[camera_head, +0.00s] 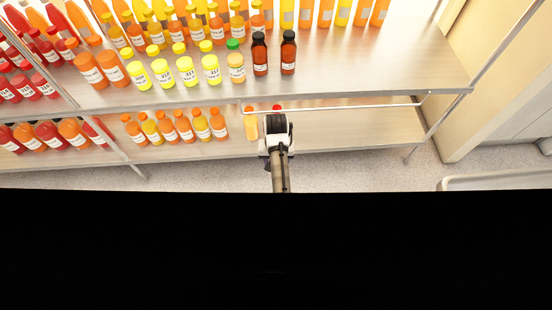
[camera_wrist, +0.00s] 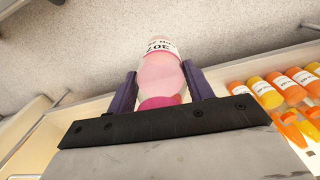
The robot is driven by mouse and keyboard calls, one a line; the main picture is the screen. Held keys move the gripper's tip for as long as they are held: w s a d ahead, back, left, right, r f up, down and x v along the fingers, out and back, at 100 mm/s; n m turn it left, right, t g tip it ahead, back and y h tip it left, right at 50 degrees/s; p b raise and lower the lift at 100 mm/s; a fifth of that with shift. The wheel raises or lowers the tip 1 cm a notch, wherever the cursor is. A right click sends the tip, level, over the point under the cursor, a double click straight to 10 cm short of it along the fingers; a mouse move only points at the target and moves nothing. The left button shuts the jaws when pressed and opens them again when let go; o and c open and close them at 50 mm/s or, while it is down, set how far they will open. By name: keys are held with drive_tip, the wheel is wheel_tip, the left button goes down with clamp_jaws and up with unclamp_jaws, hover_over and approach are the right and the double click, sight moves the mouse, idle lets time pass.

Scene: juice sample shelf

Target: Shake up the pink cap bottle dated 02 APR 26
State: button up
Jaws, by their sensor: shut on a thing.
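In the wrist view, a pale pink bottle (camera_wrist: 158,72) with a pink cap (camera_wrist: 160,102) sits between the two dark purple fingers of my gripper (camera_wrist: 160,85). The fingers are shut on it near the cap end. Its body points away from the wrist, with grey floor behind it. Its white label (camera_wrist: 158,45) shows large digits, but I cannot read the date. In the head view, my gripper (camera_head: 276,122) is at the front of the lower shelf and hides the held bottle.
On the lower shelf (camera_head: 350,137), an orange bottle (camera_head: 250,123) stands close left of my gripper, and a red cap (camera_head: 277,107) shows behind it. The upper shelf (camera_head: 390,75) overhangs above and carries many bottles. The lower shelf's right part is bare.

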drive_tip(key=w, duration=0.7)
drive_tip(key=s, duration=0.7)
idle(0.9)
